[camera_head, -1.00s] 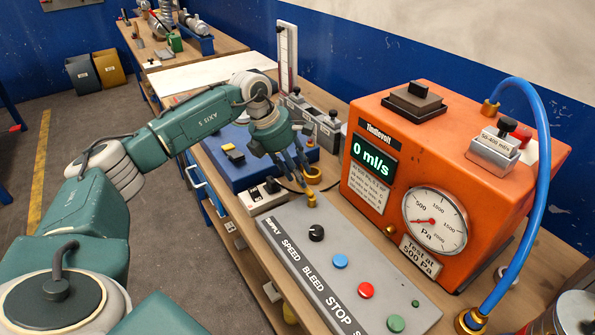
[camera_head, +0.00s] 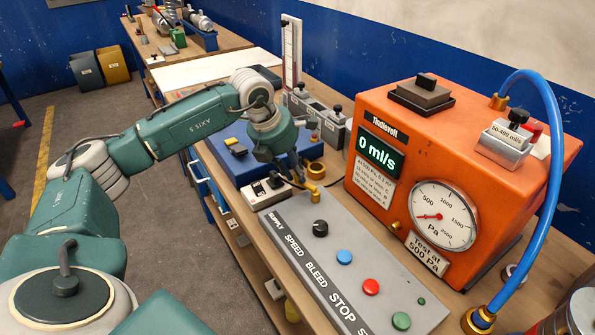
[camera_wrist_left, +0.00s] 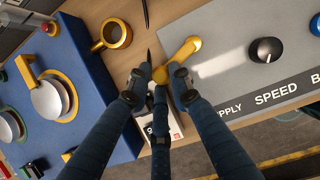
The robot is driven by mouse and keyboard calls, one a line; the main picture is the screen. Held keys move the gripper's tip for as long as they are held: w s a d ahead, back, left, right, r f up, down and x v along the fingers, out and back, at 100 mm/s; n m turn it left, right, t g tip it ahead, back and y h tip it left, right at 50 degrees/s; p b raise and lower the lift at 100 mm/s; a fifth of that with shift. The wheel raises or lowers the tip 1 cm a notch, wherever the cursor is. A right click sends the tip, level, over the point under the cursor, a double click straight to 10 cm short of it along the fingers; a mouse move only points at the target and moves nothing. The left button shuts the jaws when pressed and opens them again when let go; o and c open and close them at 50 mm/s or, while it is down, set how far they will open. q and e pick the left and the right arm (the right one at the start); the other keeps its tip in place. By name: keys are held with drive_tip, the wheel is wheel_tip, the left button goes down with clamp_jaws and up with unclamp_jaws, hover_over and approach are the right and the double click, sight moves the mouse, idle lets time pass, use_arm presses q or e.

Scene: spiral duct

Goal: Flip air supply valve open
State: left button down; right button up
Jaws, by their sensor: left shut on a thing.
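The air supply valve is a brass-yellow lever (camera_head: 314,192) at the far end of the grey control panel (camera_head: 292,222), beside the SUPPLY label. In the left wrist view the lever (camera_wrist_left: 187,48) slants from its rounded end down into my fingers. My left gripper (camera_head: 299,179) reaches it from the left and is shut on the lever; its dark fingers (camera_wrist_left: 161,78) sit on either side of the lever's lower end, partly hiding it. The orange tester (camera_head: 400,130) reads 0 ml/s on its display (camera_head: 380,152). My right gripper is not in view.
A brass cup-like ring (camera_wrist_left: 112,33) stands close beside my fingers. A blue box (camera_head: 234,166) lies beyond, with a small switch box (camera_head: 262,192) close by. The SPEED knob (camera_head: 320,228) and coloured buttons line the panel. A blue hose (camera_head: 548,190) arches at the right.

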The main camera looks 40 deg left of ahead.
use_arm(q)
drive_tip(key=n+b, duration=0.1)
drive_tip(key=s+n+y, duration=0.1)
drive_tip(key=n, duration=0.1)
drive_tip(key=s+d+n+b, duration=0.1)
drive_tip(key=shift+d+n+y+b, duration=0.1)
drive_tip(key=shift+n+y+b, duration=0.2)
drive_tip(key=shift+s+d+n+y+b, duration=0.25)
drive_tip(key=shift+s+n+y+b, duration=0.2)
drive_tip(key=shift+n, duration=0.45)
drive_tip(key=n, duration=0.1)
drive_tip(key=s+d+n+y+b, duration=0.1)
drive_tip(key=shift+r+n, duration=0.15)
drive_tip(key=shift+n, duration=0.25)
drive_tip(key=shift+s+d+r+n+y, duration=0.15)
drive_tip(key=shift+d+n+y, duration=0.1)
drive_tip(key=shift+n, duration=0.3)
drive_tip(key=shift+s+d+n+y, duration=0.1)
drive_tip(key=shift+d+n, duration=0.15)
drive_tip(key=shift+n, duration=0.3)
drive_tip(key=shift+s+d+n+g+y+p, duration=0.1)
drive_tip(key=shift+d+n+g+y+p, duration=0.15)
drive_tip(key=shift+n, duration=0.3)
drive_tip(key=shift+s+d+n+g+y+p, duration=0.15)
drive_tip(key=shift+n+g+p, duration=0.15)
drive_tip(key=shift+n, duration=0.25)
drive_tip(key=c, duration=1.6)
unclamp_jaws()
drive_tip(key=shift+d, duration=0.2)
